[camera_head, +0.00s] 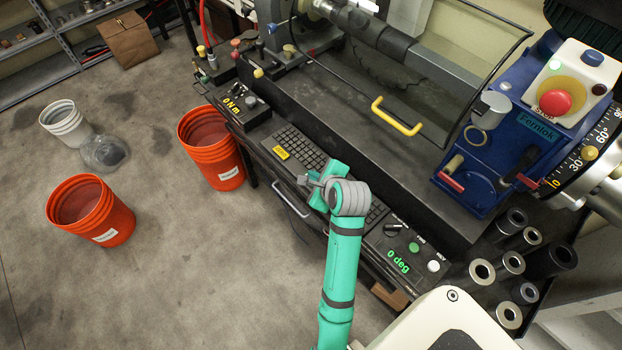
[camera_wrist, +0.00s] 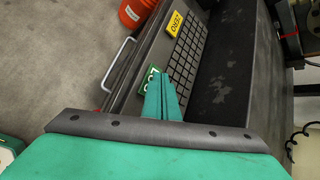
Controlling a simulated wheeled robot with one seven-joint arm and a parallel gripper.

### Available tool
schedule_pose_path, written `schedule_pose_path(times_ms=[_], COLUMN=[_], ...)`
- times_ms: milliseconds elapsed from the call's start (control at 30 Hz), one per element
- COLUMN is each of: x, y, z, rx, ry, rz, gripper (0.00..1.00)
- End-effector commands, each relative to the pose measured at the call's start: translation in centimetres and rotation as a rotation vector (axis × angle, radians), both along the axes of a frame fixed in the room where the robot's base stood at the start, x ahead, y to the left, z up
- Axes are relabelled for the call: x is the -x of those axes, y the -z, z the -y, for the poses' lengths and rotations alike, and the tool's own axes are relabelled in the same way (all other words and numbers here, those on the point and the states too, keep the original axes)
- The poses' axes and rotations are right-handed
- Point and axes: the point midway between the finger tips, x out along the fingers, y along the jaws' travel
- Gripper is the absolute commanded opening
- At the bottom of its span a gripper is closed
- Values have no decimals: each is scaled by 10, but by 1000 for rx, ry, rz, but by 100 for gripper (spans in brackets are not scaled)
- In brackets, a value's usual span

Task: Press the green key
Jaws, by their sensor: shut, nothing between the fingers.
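The green key (camera_wrist: 148,80) carries white lettering and sits at the near edge of the keyboard (camera_wrist: 187,55) in the wrist view. My gripper (camera_wrist: 164,76) is shut and empty; its teal fingers overlap the right side of the key in that view. I cannot tell whether the tips touch it. In the head view my gripper (camera_head: 326,187) is over the keyboard (camera_head: 298,143), and the arm hides the green key there.
A yellow key (camera_head: 281,152) lies farther along the keyboard. A panel with a green button (camera_head: 414,247) and a "0 deg" display (camera_head: 398,261) is to the right. A handle rail (camera_wrist: 118,65) runs along the bench front. An orange bucket (camera_head: 211,147) stands at left.

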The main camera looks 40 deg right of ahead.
Motion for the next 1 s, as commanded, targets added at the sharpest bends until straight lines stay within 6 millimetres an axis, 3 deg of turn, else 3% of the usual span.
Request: schedule_pose_path(times_ms=[567,1000], x=[0,0], y=[-13,-50], z=[1,2], rx=[2,3], ry=[-3,-1], rz=[2,3], gripper=[0,0])
